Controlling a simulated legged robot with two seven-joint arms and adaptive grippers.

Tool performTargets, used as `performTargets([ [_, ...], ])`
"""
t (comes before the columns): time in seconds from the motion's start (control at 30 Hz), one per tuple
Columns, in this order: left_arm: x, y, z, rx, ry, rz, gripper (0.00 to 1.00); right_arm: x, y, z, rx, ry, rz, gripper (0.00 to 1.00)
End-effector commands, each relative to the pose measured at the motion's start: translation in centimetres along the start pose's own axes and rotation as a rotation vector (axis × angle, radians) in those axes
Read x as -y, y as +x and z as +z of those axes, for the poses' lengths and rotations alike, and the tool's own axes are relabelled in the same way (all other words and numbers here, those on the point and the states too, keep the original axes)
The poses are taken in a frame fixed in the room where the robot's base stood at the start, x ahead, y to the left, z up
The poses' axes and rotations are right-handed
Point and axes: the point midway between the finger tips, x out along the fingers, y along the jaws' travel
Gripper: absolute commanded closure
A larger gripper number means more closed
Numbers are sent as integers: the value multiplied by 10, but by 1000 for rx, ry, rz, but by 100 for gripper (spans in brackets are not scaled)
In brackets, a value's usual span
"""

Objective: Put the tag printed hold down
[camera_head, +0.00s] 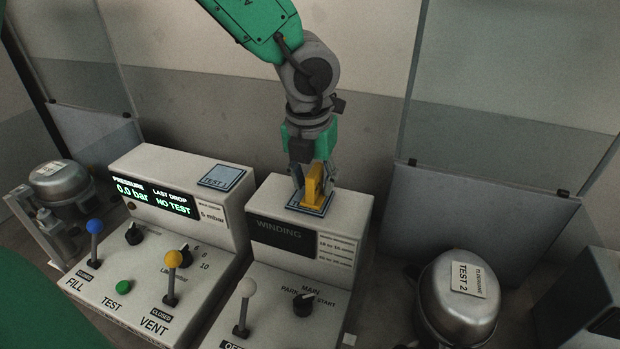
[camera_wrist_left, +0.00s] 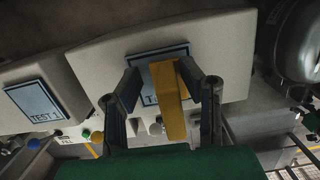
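A yellow tag-like piece (camera_head: 314,186) stands upright on a blue-edged pad (camera_head: 296,207) on top of the white winding box. No print on it is readable in either view. My left gripper (camera_head: 312,182) reaches down from above around the piece. In the left wrist view, its fingers (camera_wrist_left: 165,85) stand on either side of the yellow piece (camera_wrist_left: 169,100). A gap shows at the left finger, and the right finger is close to the piece or touching it. The pad (camera_wrist_left: 142,70) shows behind, its lettering mostly covered. My right gripper is in neither view.
A pad marked TEST 1 (camera_head: 221,177) lies on the pressure box to the left. Levers with blue (camera_head: 94,226), yellow (camera_head: 173,258) and white (camera_head: 247,287) knobs rise in front. A metal compressor marked TEST 2 (camera_head: 455,300) stands at the right.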

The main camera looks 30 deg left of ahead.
Motion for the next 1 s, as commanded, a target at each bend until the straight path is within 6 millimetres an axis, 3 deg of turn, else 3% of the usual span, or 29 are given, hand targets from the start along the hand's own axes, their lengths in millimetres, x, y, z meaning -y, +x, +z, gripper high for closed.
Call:
performTargets([
  [0.23, -3, -11, 2, 2, -1, -5, 65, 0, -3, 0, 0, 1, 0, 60],
  [0.7, -3, -103, 2, 2, -1, -6, 65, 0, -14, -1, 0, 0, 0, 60],
  [1.0, -2, -123, 2, 0, -1, -2, 65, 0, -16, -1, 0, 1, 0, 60],
])
